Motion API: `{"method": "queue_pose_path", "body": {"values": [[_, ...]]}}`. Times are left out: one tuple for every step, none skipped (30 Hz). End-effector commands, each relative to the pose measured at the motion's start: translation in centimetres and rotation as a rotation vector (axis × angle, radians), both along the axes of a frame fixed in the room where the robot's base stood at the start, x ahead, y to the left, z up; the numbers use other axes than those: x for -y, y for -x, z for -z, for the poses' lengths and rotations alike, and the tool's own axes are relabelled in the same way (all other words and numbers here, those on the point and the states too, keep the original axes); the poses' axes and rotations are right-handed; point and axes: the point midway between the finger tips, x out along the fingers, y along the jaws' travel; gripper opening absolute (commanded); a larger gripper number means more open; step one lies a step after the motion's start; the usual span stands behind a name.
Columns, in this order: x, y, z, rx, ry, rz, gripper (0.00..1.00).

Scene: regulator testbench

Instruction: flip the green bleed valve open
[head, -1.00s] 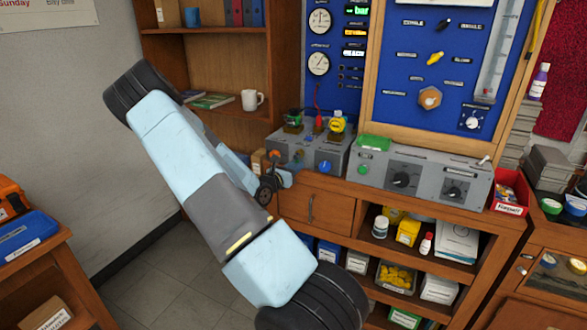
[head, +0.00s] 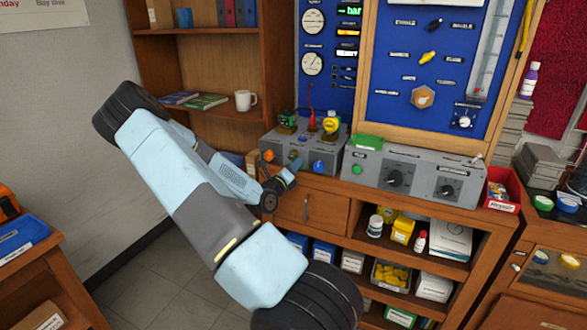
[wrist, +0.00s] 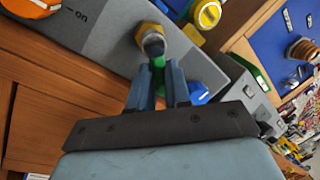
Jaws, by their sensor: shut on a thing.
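The green bleed valve handle (wrist: 158,74) shows in the wrist view between my gripper's two fingers, just below a brass fitting (wrist: 152,36) on the grey box's front panel. My gripper (wrist: 157,90) is shut on the handle. In the head view my gripper (head: 295,166) reaches the front of the grey regulator box (head: 338,153), between the orange knob (head: 267,155) and the blue knob (head: 318,166). There the green handle is hidden by the gripper. Most of the handle is covered by the fingers, so its angle is hard to tell.
In the wrist view the orange knob (wrist: 32,6) is at upper left by an "on" label, and the blue knob (wrist: 197,93) is close right of my fingers. A second grey box (head: 418,177) stands to the right. A wooden drawer (head: 308,208) lies below.

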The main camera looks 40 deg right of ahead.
Motion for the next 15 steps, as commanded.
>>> {"method": "queue_pose_path", "body": {"values": [[0.06, -0.05, -0.09, -0.017, 0.009, -0.002, 0.00], [0.07, -0.04, -0.12, -0.028, 0.012, -0.002, 0.00], [0.08, -0.01, -0.15, -0.040, 0.017, -0.003, 0.00], [0.08, -0.01, -0.17, -0.047, 0.020, -0.002, 0.00], [0.08, 0.01, -0.19, -0.054, 0.023, -0.003, 0.00], [0.08, 0.02, -0.22, -0.061, 0.027, -0.003, 0.00], [0.08, 0.03, -0.22, -0.067, 0.029, -0.003, 0.00], [0.08, 0.03, -0.23, -0.071, 0.030, -0.003, 0.00], [0.08, 0.04, -0.24, -0.076, 0.032, -0.003, 0.00], [0.08, 0.04, -0.25, -0.077, 0.033, -0.003, 0.00], [0.08, 0.04, -0.25, -0.079, 0.034, -0.003, 0.00], [0.08, 0.04, -0.25, -0.081, 0.035, -0.003, 0.00], [0.08, 0.04, -0.25, -0.082, 0.035, -0.003, 0.00], [0.07, 0.04, -0.25, -0.082, 0.035, -0.003, 0.00], [0.06, 0.03, -0.26, -0.083, 0.036, -0.003, 0.00]]}}
